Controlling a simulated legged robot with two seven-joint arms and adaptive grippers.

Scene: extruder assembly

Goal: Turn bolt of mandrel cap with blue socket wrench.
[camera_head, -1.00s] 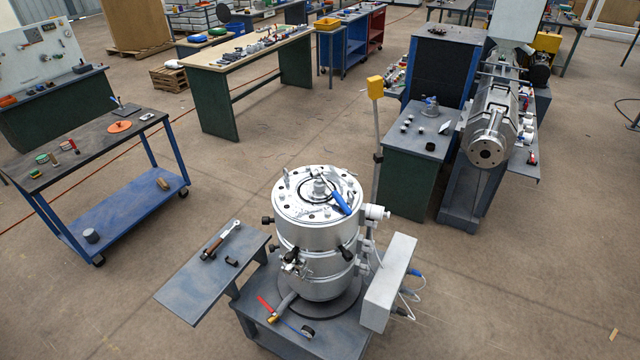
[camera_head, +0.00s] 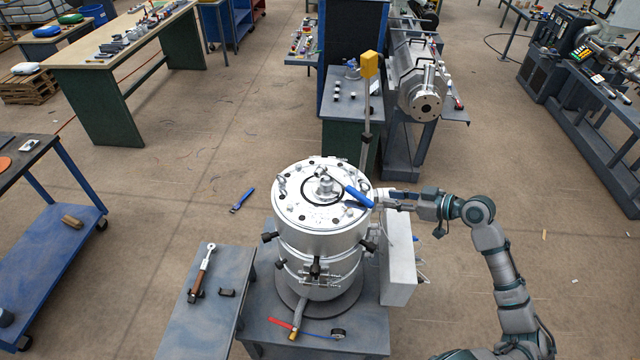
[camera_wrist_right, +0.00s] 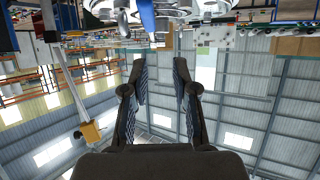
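The blue socket wrench (camera_head: 358,197) lies on top of the silver cylindrical head, its blue handle near the right rim. It also shows in the right wrist view as a blue handle (camera_wrist_right: 147,14), beyond my fingertips and left of centre. The mandrel cap (camera_head: 324,186) is the raised centre of the top face; which bolt the wrench sits on is too small to tell. My right gripper (camera_head: 384,197) is just right of the handle, pointing left. In the wrist view my right gripper (camera_wrist_right: 160,60) is open, with nothing between its fingers. My left gripper is not in view.
A grey box (camera_head: 399,258) stands right of the cylinder, below my right forearm. A yellow-topped pole (camera_head: 369,66) rises behind. A side shelf (camera_head: 222,310) holds a ratchet tool (camera_head: 201,274). A blue-handled tool (camera_head: 243,199) lies on the floor to the left.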

